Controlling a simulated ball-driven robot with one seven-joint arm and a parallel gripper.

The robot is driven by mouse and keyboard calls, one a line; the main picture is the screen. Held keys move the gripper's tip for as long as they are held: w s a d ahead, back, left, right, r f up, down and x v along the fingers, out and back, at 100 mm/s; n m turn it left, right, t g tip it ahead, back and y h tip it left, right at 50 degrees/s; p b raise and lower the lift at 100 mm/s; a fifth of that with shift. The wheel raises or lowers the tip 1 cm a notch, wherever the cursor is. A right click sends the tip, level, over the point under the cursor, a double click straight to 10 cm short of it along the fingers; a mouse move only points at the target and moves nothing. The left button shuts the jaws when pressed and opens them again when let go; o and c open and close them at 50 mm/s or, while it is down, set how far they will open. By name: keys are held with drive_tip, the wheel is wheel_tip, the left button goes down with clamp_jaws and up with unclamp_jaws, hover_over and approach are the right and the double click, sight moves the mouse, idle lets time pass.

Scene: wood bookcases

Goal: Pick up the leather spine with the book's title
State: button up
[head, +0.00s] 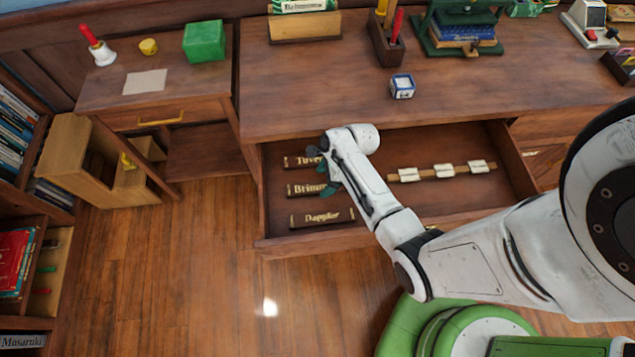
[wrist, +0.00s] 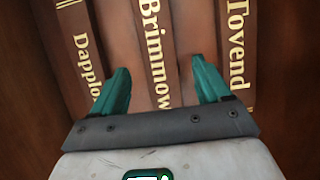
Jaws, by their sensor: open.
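Three dark leather spines with pale gold titles lie in the open desk drawer (head: 430,205), one above another in the head view. They are "Tovend" (head: 298,161), "Brimmow" (head: 303,189) and "Dapplor" (head: 322,217). The wrist view shows them side by side: "Dapplor" (wrist: 86,45) left, "Brimmow" (wrist: 152,30) middle, "Tovend" (wrist: 237,45) right. My gripper (wrist: 161,75) is open and empty, its teal fingers either side of the "Brimmow" spine's line. I cannot tell how far above it they are. In the head view my gripper (head: 328,178) partly covers "Tovend" and "Brimmow".
A wooden strip with white tags (head: 440,171) lies in the drawer's right part. On the desk top (head: 310,80) stand a wooden holder (head: 305,27) with a lettered green item, a pen box (head: 385,45), a small cube (head: 402,86) and a green press (head: 440,40) with a blue book.

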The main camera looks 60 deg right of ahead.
sight(319, 186)
drive_tip(key=shift+x, duration=1.5)
drive_tip(key=c, duration=1.1)
drive_tip(key=shift+r, duration=0.1)
